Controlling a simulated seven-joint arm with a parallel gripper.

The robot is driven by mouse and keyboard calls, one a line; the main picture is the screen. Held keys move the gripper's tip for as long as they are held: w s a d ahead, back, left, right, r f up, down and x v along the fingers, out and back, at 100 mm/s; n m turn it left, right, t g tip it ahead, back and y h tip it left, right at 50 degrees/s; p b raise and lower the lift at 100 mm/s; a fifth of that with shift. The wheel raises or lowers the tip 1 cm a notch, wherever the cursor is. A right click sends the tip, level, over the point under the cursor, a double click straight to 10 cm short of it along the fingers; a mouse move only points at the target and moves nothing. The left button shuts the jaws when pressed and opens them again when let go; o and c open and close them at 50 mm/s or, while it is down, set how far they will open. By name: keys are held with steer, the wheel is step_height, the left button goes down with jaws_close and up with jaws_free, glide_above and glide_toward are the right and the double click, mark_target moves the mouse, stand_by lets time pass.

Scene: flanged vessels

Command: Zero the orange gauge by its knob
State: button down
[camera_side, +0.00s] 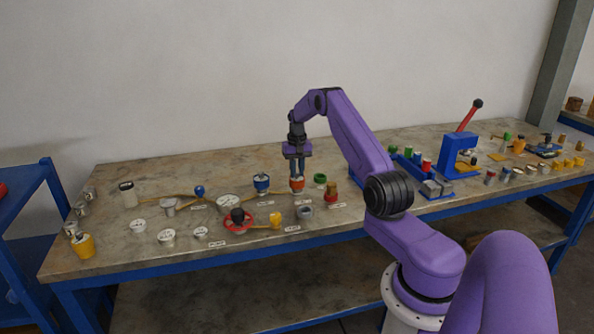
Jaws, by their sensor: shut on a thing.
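The orange gauge (297,186) is a small orange and pale round body standing on the bench near its middle. My gripper (297,175) points straight down over it. Its fingers are shut on the top of the gauge, where the knob is. The fingers hide the knob, and the dial reading is too small to tell.
A blue-topped fitting (261,183) stands close on the left and a green ring (320,180) on the right. A red handwheel (238,219) and several white dials lie in front and to the left. A blue press (458,155) with a red lever stands farther right.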

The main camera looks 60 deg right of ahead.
steer(key=shift+m, duration=0.6)
steer(key=c, duration=1)
jaws_free()
steer(key=shift+r, duration=0.1)
step_height(320, 180, up, 17)
steer(key=shift+r, duration=0.15)
